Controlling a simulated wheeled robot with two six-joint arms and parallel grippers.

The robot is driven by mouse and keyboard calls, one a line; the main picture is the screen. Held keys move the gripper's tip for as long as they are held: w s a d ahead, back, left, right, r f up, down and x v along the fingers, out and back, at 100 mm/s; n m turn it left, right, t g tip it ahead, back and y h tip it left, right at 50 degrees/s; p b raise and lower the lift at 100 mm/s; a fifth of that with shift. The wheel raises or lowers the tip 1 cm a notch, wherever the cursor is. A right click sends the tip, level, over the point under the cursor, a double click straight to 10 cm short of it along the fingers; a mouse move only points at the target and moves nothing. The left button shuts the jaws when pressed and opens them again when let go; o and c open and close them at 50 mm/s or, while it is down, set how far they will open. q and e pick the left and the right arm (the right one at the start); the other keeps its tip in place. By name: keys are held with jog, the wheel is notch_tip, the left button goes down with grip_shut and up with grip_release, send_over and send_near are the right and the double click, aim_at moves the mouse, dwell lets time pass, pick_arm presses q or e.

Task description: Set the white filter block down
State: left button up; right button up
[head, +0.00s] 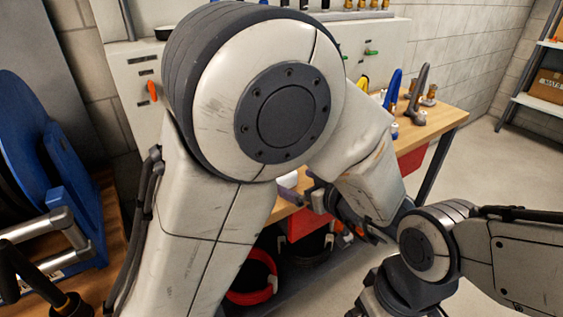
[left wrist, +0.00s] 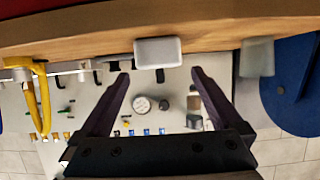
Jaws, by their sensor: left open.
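The white filter block (left wrist: 158,52) shows in the left wrist view at the wooden bench top (left wrist: 90,38), its pale face turned to the camera. My left gripper (left wrist: 160,73) is open, with its two dark fingers spread apart. The block lies just past the fingertips, between their lines, and no finger is seen closed on it. In the head view my left arm hides most of the bench and I cannot make out the block clearly. My right arm comes in from the right, and its fingers are not visible.
A grey-green block (left wrist: 257,57) stands beside the white one. Yellow hooked tools (left wrist: 40,95) are at the left of the wrist view. A blue reel (head: 30,150) stands at the left. A red bin (head: 308,222) hangs under the bench. Brass fittings stand at the bench's right end.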

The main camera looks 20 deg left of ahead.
pick_arm(q)
jog(key=x, duration=0.5)
jog(key=shift+d+b, duration=0.15)
jog(key=shift+b, duration=0.25)
jog(key=x, duration=0.3)
jog(key=b+x, duration=0.1)
jog(key=x, duration=0.1)
jog(key=shift+w+a+r, duration=0.15)
jog(key=shift+a+r, duration=0.1)
jog(key=c, duration=1.1)
jog(key=shift+r, duration=0.15)
